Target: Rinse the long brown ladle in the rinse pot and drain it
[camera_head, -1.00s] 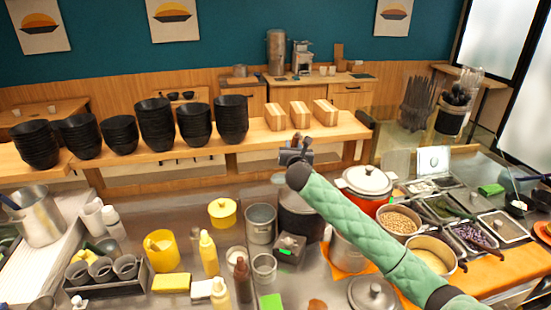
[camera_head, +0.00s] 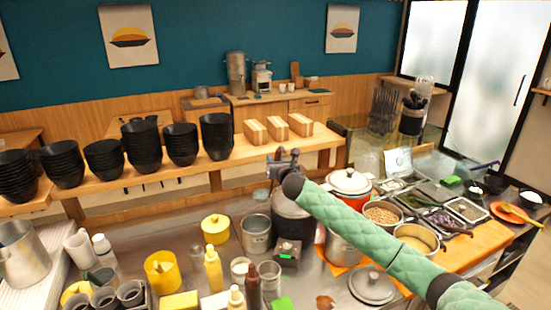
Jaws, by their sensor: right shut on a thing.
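My right arm comes in from the lower right in a green quilted sleeve. My right gripper (camera_head: 283,166) is shut above the tall dark pot (camera_head: 292,222) at the middle of the counter. What it grips is mostly hidden by the gripper and arm; by the task I take it to be the long brown ladle, but I cannot make out its bowl or handle. Whether the ladle's end is inside the dark pot cannot be told. A grey metal pot (camera_head: 256,236) stands just left of the dark pot. My left gripper is out of view.
A white-lidded red pot (camera_head: 349,182), a pot of beans (camera_head: 382,214) and topping trays (camera_head: 468,209) stand to the right. A steel lid (camera_head: 371,285) lies in front. Bottles, a yellow cup (camera_head: 161,271) and a small black box (camera_head: 287,252) crowd the front. Black bowls (camera_head: 141,146) line the shelf.

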